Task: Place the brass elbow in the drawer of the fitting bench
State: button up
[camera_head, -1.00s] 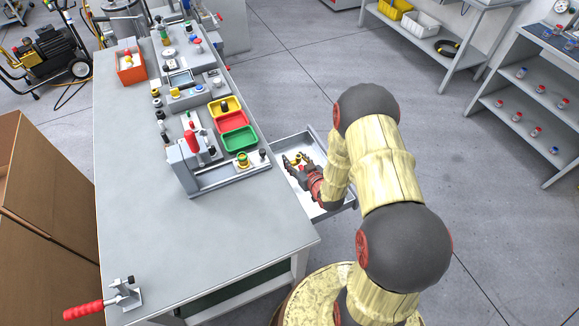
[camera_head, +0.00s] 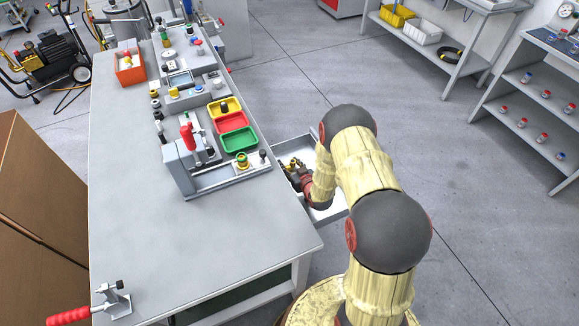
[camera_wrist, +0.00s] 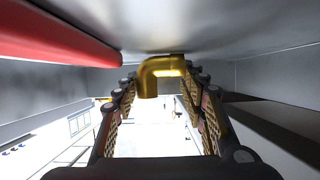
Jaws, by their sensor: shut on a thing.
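The brass elbow (camera_wrist: 160,70) is between the two fingers of my gripper (camera_wrist: 158,100) in the wrist view, near the fingertips. In the head view, my gripper (camera_head: 291,170) is shut on the elbow, a small yellow shape (camera_head: 293,162) partly hidden by the fingers. The open drawer (camera_head: 331,213) juts out from the right side of the fitting bench (camera_head: 190,245). My gripper is over the drawer near the bench edge. My arm covers part of the drawer. I cannot tell whether the elbow touches the drawer.
On the bench, yellow (camera_head: 225,107), red (camera_head: 231,122) and green (camera_head: 239,139) bins stand near the drawer, beside a grey fixture (camera_head: 215,178). A red-handled clamp (camera_head: 113,300) is at the front left. A red bar (camera_wrist: 55,35) crosses the wrist view's upper left.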

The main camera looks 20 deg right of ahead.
jog(key=shift+r, duration=0.1)
jog(key=shift+f, duration=0.2)
jog(key=o, duration=1.2)
jog(key=shift+o, duration=0.2)
jog(key=shift+r, duration=0.1)
